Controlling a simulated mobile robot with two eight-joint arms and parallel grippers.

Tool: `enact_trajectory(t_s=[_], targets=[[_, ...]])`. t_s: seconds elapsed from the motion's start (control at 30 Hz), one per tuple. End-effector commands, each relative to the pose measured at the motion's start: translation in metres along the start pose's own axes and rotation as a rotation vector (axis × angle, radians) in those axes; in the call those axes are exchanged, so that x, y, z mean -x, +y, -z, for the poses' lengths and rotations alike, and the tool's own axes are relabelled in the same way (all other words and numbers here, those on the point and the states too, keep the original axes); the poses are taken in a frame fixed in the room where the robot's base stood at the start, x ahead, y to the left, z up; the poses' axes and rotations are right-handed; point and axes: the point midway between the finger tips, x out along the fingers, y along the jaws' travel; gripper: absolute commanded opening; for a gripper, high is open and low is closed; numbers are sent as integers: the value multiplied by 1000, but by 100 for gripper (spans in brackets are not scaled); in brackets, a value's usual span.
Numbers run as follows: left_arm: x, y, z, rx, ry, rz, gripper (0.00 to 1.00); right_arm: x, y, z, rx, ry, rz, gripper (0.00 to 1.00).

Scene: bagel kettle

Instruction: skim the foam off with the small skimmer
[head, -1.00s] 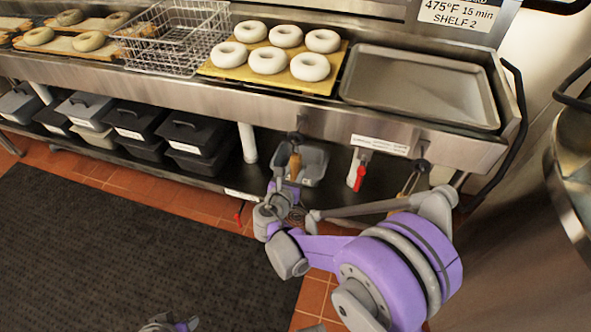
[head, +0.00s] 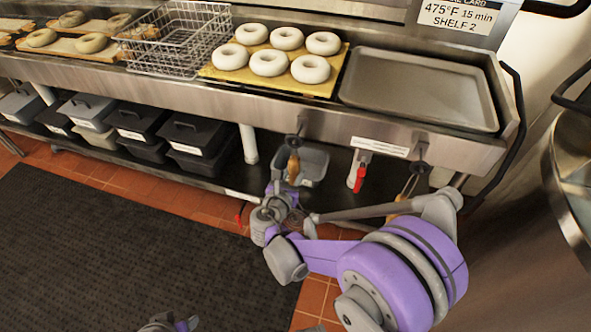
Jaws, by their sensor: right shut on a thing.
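A small skimmer with a wooden handle (head: 294,166) hangs upright from a hook under the front of the steel counter. My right gripper (head: 285,190) is at the lower part of this handle and shut on it. The skimmer's lower end is mostly hidden behind my gripper and wrist. A second hanging tool (head: 408,186) shows on a hook further right, partly behind my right arm. My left gripper (head: 172,324) is only partly in view at the bottom edge, and its fingers cannot be made out. No kettle foam can be seen.
White bagels stand on a yellow board (head: 222,74) on the counter, between a wire basket (head: 178,40) and an empty metal tray (head: 420,90). A red-handled valve (head: 360,178) is just right of the skimmer. Lidded bins (head: 200,135) fill the lower shelf. A large steel vessel (head: 535,215) stands at right.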

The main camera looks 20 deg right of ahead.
Motion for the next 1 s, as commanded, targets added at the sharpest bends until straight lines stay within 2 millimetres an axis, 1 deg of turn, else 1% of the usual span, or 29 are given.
enact_trajectory(t_s=[0.5, 0.73, 1.0], targets=[[0, 0, 0, 0, 0, 0, 50, 26, 0, 6, 1, -1, 0, 0], [0, 0, 0, 0, 0, 0, 50, 34, 0, 9, 1, -1, -1, 0], [-2, 0, 0, 0, -1, 0, 50, 64, 0, 18, 1, -1, -3, 0]])
